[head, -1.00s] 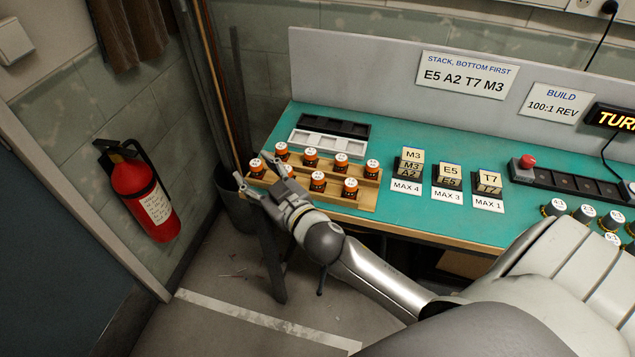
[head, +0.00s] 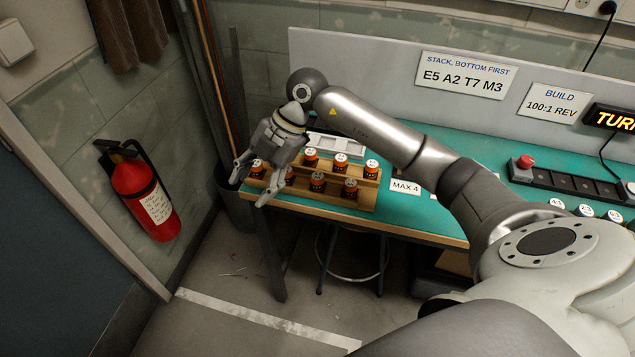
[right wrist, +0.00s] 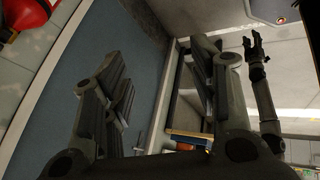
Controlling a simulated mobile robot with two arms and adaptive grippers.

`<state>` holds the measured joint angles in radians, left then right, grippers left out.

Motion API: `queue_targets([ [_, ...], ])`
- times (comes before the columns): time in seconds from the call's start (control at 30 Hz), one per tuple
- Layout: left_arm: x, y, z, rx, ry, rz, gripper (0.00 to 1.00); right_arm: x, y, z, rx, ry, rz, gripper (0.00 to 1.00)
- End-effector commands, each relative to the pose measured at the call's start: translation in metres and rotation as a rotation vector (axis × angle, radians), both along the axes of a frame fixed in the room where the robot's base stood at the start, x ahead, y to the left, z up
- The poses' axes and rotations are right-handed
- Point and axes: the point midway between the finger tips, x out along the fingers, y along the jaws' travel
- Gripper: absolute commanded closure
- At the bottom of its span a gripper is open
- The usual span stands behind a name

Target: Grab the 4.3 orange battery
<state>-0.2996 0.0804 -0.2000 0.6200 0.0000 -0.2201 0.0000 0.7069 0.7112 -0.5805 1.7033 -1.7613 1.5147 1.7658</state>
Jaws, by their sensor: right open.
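Several orange-and-black batteries with white tops stand in two rows in a wooden rack (head: 330,202) at the bench's left end in the head view. Their labels are too small to read, so I cannot tell which is 4.3. My right gripper (head: 254,185) is open and empty, pointing down at the rack's left end. A front-row battery (head: 257,169) shows between its fingers, and another (head: 290,176) is just to their right. The gripper hides the back-left rack slot. In the right wrist view, my left gripper (right wrist: 253,43) looks open, far from the rack.
A white tray (head: 335,146) lies behind the rack.

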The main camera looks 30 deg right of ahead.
Motion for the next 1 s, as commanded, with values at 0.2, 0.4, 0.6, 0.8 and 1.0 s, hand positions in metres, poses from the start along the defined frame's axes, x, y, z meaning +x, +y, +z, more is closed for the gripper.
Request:
queue_targets([
  [0.2,0.000,0.000,0.001,0.000,0.000,0.000,0.60,0.002,-0.113,0.014,-0.406,0.149,-0.243,0.46],
  [0.4,0.000,0.000,0.002,0.000,0.000,0.000,0.60,-0.004,-0.152,0.023,-0.539,0.205,-0.356,0.46],
  [0.6,0.000,0.000,0.009,0.000,0.000,0.000,0.60,-0.005,-0.154,-0.006,-0.547,0.213,-0.361,0.46],
  [0.8,0.000,0.000,0.012,0.000,0.000,0.000,0.60,-0.004,-0.154,-0.028,-0.545,0.208,-0.359,0.46],
  [1.0,0.000,0.000,0.024,0.000,0.000,0.000,0.60,-0.004,-0.153,-0.047,-0.543,0.212,-0.358,0.46],
])
